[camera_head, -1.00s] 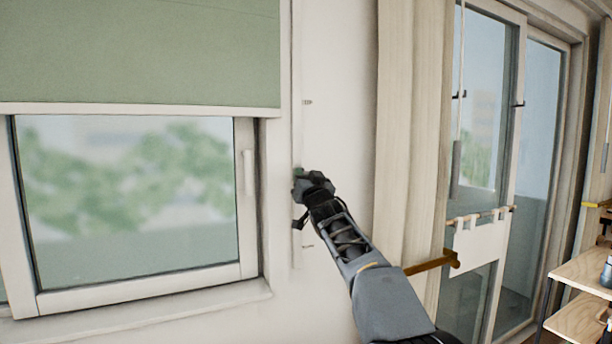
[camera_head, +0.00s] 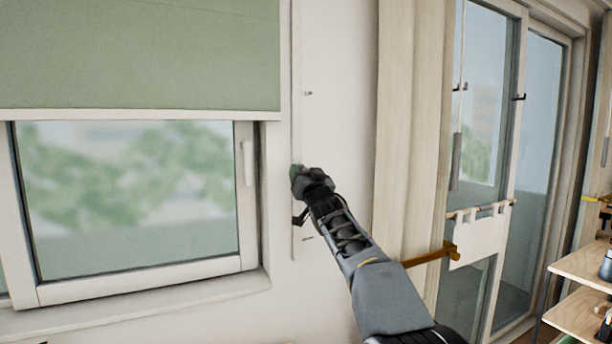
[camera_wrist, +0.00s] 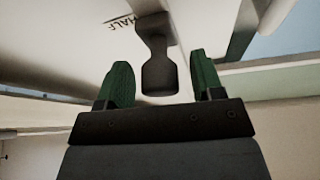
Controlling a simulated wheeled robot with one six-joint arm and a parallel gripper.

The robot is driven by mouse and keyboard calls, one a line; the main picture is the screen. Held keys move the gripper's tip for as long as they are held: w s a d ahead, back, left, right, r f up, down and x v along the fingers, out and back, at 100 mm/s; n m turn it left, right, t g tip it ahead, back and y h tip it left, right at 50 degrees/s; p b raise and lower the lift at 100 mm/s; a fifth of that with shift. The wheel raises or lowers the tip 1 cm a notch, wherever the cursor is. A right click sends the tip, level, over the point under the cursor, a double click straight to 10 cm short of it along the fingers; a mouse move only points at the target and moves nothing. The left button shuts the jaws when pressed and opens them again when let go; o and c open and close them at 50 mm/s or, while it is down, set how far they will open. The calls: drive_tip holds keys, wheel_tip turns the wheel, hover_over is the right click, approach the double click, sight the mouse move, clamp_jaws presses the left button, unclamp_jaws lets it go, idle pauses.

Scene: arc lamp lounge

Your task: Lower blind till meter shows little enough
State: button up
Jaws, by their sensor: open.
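The green blind (camera_head: 140,55) hangs over the upper part of the window, its pale bottom bar just above the open glass. A narrow pale rail (camera_head: 297,130) runs upright on the wall right of the window. My gripper (camera_head: 297,178) is at this rail, below its middle. In the wrist view my gripper (camera_wrist: 155,82) is open, its green-padded fingers on either side of a dark handle (camera_wrist: 158,70). I cannot tell whether either finger touches it. The wall lettering "HALF" (camera_wrist: 123,20) shows beside the handle. I cannot make out a meter.
The window handle (camera_head: 248,163) and sill (camera_head: 150,305) are left of my gripper. Glass doors (camera_head: 490,110) and a wooden shelf unit (camera_head: 580,265) stand farther right.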

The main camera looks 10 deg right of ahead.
drive_tip(key=b+v, duration=0.4)
drive_tip(key=v, duration=1)
drive_tip(key=shift+b, duration=0.35)
drive_tip(key=shift+w+a, duration=0.1)
